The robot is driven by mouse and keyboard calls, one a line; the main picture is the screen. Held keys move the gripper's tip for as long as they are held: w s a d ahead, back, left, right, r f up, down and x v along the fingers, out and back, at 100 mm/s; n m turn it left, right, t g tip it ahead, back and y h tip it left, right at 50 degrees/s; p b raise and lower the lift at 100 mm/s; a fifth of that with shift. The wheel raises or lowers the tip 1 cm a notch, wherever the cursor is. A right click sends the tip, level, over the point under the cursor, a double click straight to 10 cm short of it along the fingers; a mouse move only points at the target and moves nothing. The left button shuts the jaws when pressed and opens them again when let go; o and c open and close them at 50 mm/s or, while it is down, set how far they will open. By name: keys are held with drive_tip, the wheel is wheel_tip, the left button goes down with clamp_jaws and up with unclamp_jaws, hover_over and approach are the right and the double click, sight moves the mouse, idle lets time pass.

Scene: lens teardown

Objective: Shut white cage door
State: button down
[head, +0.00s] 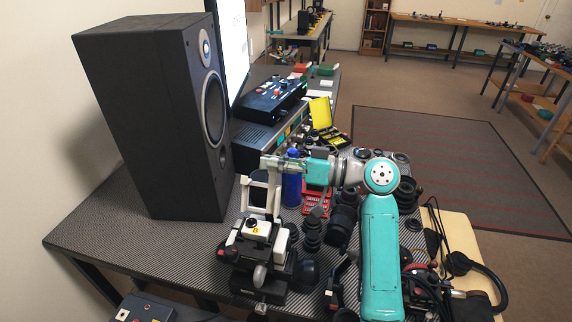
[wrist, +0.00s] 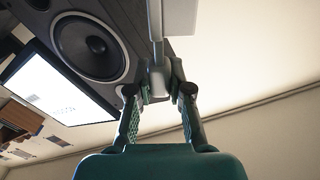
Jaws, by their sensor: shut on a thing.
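The white cage door (head: 276,197) stands raised on the small black-and-white machine (head: 258,252) near the front of the bench. Its frame surrounds a dark opening. In the wrist view a white panel (wrist: 182,16) and a pale rod with a block at its end show at the top. My gripper (head: 270,163) is at the upper edge of the door. In the wrist view my gripper (wrist: 158,90) has a finger on each side of the pale block and is shut on it. The door's hinge is not clear.
A large black speaker (head: 150,110) stands close on the left. A blue bottle (head: 291,183) is just behind my gripper. Several black lenses (head: 341,220) crowd the bench to the right of the machine. Headphones (head: 476,268) lie at the right. The bench's left part is clear.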

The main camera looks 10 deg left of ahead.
drive_tip(key=s+n, duration=0.2)
drive_tip(key=s+r+n, duration=0.1)
drive_tip(key=s+n, duration=0.1)
drive_tip(key=shift+s+a+n, duration=0.1)
drive_tip(key=shift+s+n, duration=0.2)
drive_tip(key=s+f+n, duration=0.2)
drive_tip(key=s+n, duration=0.1)
drive_tip(key=n, duration=0.1)
drive_tip(key=s+f+n, duration=0.3)
drive_tip(key=s+n, duration=0.1)
drive_tip(key=n, duration=0.1)
drive_tip(key=s+f+n, duration=0.2)
drive_tip(key=s+n, duration=0.2)
drive_tip(key=n, duration=0.1)
drive_tip(key=shift+s+a+f, duration=0.2)
drive_tip(key=shift+f, duration=0.15)
drive_tip(key=f+n, duration=0.2)
drive_tip(key=shift+s+n, duration=0.3)
drive_tip(key=shift+f+n, duration=1)
drive_tip(key=c, duration=1)
unclamp_jaws()
drive_tip(key=shift+c, duration=0.2)
